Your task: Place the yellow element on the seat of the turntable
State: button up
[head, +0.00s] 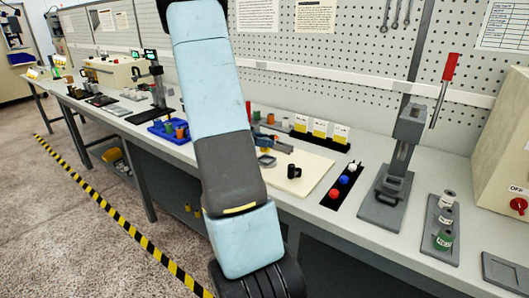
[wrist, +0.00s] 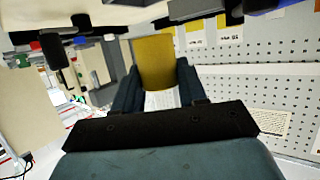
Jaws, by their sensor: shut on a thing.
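The yellow element (wrist: 156,62) is held between the two dark fingers of my gripper (wrist: 156,84) in the wrist view. The gripper is shut on it, and the element's far end points toward the top of that view. In the head view my arm crosses the middle of the picture, and I cannot clearly make out the gripper or the yellow element there. I cannot pick out the turntable or its seat for certain. A cream board (head: 314,177) on the bench carries a small black piece (head: 293,171), and part of the board is hidden behind my arm.
A blue tray (head: 158,128) with small coloured pieces stands left of my arm. On the right are a black button strip (head: 338,196), a lever press (head: 396,170) with a red handle, and a grey holder (head: 435,240) with several spools. A pegboard wall (head: 365,65) closes the back.

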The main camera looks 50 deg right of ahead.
aim_at(266, 149)
jog(key=shift+s+d+f, duration=0.15)
jog(key=shift+d+f, duration=0.05)
jog(key=shift+f, duration=0.1)
jog(key=f, duration=0.3)
jog(key=shift+s+d, duration=0.15)
jog(key=shift+d, duration=0.1)
jog(key=shift+f, duration=0.35)
grip_shut()
jog(key=o, duration=1.2)
grip_release()
jog(key=v, duration=1.2)
jog(key=shift+a, duration=0.1)
